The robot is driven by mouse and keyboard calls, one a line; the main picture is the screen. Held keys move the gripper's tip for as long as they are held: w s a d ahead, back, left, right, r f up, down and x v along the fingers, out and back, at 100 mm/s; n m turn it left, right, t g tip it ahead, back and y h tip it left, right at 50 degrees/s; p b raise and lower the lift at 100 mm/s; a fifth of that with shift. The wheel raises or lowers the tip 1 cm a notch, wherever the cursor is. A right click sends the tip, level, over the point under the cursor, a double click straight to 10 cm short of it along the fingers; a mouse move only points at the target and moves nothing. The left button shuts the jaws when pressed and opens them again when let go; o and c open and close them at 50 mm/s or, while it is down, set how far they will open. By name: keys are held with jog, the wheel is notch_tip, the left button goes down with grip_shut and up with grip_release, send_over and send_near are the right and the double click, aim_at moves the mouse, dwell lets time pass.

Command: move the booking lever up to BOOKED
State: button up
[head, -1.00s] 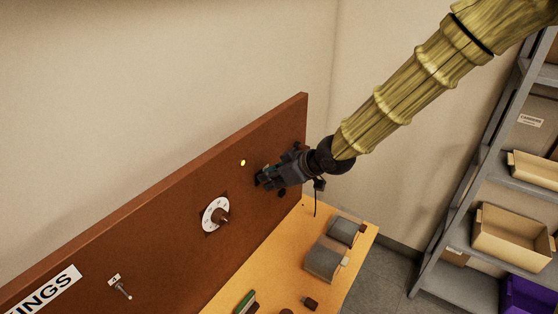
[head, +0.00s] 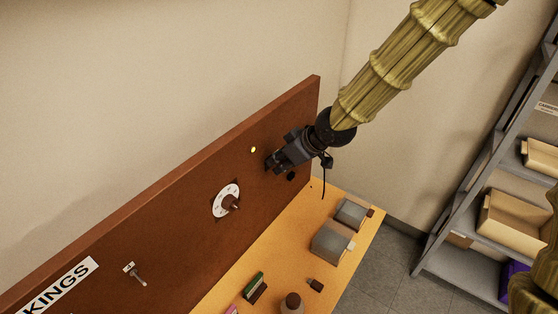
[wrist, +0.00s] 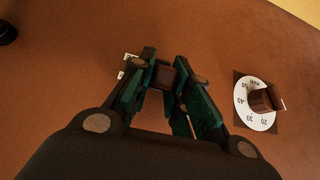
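A brown block-shaped knob (wrist: 165,78) stands between my green-padded fingertips in the wrist view. It looks like a lever's handle; its stem is hidden. My gripper (wrist: 167,77) is drawn in, with its fingers close against the knob's sides. In the head view my gripper (head: 272,163) is at the brown panel (head: 190,170), right of a lit yellow lamp (head: 253,149), and hides the knob. A small white label (wrist: 129,62) is partly covered by a finger; I cannot read it, nor see any BOOKED mark.
A round white dial (head: 227,198) with a brown knob is on the panel; it also shows in the wrist view (wrist: 243,104). A small toggle (head: 138,277) sits further left. Grey boxes (head: 332,242) and small items stand on the yellow bench (head: 245,262). Shelves are at right.

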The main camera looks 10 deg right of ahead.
jog(key=o, duration=0.5)
jog(key=shift+d+r, duration=0.1)
jog(key=shift+s+d+r, duration=0.2)
jog(key=shift+d+r, duration=0.05)
jog(key=shift+r, duration=0.3)
jog(key=v, duration=1)
jog(key=shift+s+d+r, duration=0.1)
jog(key=shift+s+r, duration=0.05)
jog(key=shift+s, duration=0.05)
